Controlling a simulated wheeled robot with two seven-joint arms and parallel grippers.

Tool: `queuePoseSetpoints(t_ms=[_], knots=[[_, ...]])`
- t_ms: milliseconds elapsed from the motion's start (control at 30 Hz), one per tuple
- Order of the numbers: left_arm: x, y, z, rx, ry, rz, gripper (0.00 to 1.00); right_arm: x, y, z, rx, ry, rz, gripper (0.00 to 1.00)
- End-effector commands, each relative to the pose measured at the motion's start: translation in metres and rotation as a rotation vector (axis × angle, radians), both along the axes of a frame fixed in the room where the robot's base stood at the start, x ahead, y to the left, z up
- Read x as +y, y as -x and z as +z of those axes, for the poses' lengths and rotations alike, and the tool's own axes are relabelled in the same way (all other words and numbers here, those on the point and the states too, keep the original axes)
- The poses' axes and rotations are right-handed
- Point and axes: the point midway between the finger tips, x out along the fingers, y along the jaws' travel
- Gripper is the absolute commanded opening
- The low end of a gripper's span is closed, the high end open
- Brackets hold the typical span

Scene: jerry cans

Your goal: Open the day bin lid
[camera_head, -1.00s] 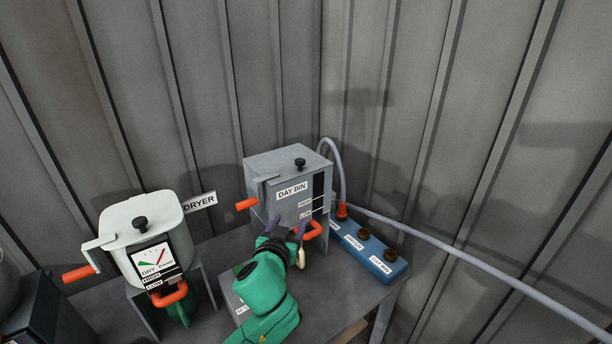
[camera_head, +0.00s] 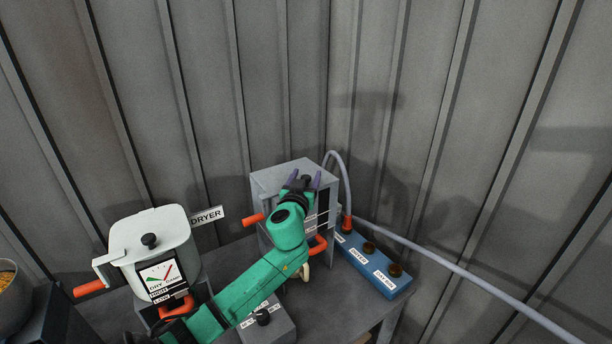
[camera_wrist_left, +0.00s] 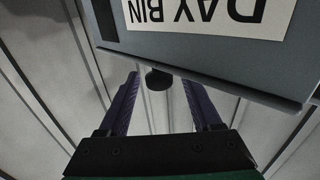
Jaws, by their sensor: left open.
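The day bin (camera_head: 268,182) is a grey box on the table, with its lid down. Its black lid knob (camera_head: 306,178) stands on top. My left gripper (camera_head: 304,177) is open at the lid, with its purple fingers either side of the knob. In the left wrist view the dark knob (camera_wrist_left: 159,79) shows between the spread fingertips (camera_wrist_left: 160,80), with a gap on each side. The DAY BIN label (camera_wrist_left: 195,12) appears upside down there. My left arm hides much of the bin's front in the head view. My right gripper is not in view.
A white dryer (camera_head: 150,235) with a black knob and orange handles stands to the left. A blue block (camera_head: 372,266) with brown ports sits right of the bin. A grey hose (camera_head: 450,258) runs to the right. Corrugated walls close in behind.

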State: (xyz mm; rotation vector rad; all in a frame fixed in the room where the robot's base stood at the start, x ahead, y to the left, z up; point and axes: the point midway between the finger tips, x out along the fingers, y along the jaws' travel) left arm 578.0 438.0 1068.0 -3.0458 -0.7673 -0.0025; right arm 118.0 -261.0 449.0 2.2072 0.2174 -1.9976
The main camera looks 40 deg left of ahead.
Motion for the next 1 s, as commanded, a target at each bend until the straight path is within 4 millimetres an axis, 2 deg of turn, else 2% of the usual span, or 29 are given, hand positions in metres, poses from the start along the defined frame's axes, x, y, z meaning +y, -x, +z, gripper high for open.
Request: queuePoseSetpoints(t_ms=[133, 167, 300, 333, 1000], knots=[[-0.0003, 0.0001, -0.0006, 0.001, 0.000, 0.000, 0.66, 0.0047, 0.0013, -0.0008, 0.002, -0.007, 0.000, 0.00], [-0.0003, 0.0002, -0.0006, 0.001, 0.000, 0.000, 0.58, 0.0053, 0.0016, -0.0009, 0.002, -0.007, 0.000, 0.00], [-0.0004, 0.0003, -0.0007, 0.001, 0.000, 0.000, 0.04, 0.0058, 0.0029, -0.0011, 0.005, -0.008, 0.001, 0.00], [-0.0004, 0.0003, -0.0007, 0.001, 0.000, 0.000, 0.00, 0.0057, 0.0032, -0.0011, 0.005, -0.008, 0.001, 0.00], [-0.0006, 0.0005, -0.0012, 0.002, 0.001, 0.000, 0.00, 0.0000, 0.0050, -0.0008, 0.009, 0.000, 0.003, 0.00]])
